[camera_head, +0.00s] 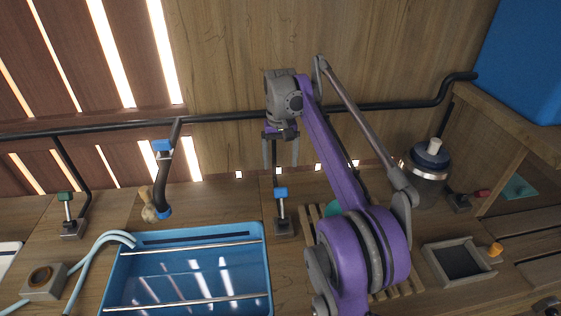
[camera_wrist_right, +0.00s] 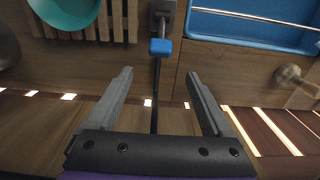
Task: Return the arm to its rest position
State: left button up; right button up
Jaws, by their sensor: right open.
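My right arm (camera_head: 335,165), purple and grey, reaches up over the bench in the head view. Its gripper (camera_head: 281,164) points down with its two fingers apart and nothing between them. In the right wrist view the open fingers (camera_wrist_right: 162,85) frame the wooden wall and a dark upright rod. The gripper hangs above a blue-topped lever (camera_head: 281,205), apart from it as far as I can tell; the lever also shows in the wrist view (camera_wrist_right: 161,46). My left gripper does not show.
A blue bin (camera_head: 265,262) stands left of the lever. A slatted rack (camera_wrist_right: 112,25) carries a teal bowl (camera_wrist_right: 65,8), mostly hidden by my arm in the head view. A metal canister (camera_head: 427,166), a small tray (camera_head: 437,262) and a black pipe (camera_head: 225,116) are nearby.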

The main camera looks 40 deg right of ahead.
dwell(0.3)
jog(key=s+a+n+t+p, duration=0.25)
jog(key=s+a, duration=0.55)
jog(key=a, duration=0.5)
jog(key=s+a+f+n+t, duration=0.1)
jog(key=s+a+f, duration=0.3)
jog(key=s+f, duration=0.2)
jog(key=s+a+f+n+t+p, duration=0.1)
jog(key=s+a+f, duration=0.4)
jog(key=s, duration=0.5)
jog(key=shift+s+f+n+t+p, duration=0.2)
jog(key=shift+f+n+t+p, duration=0.2)
jog(key=shift+n, duration=0.25)
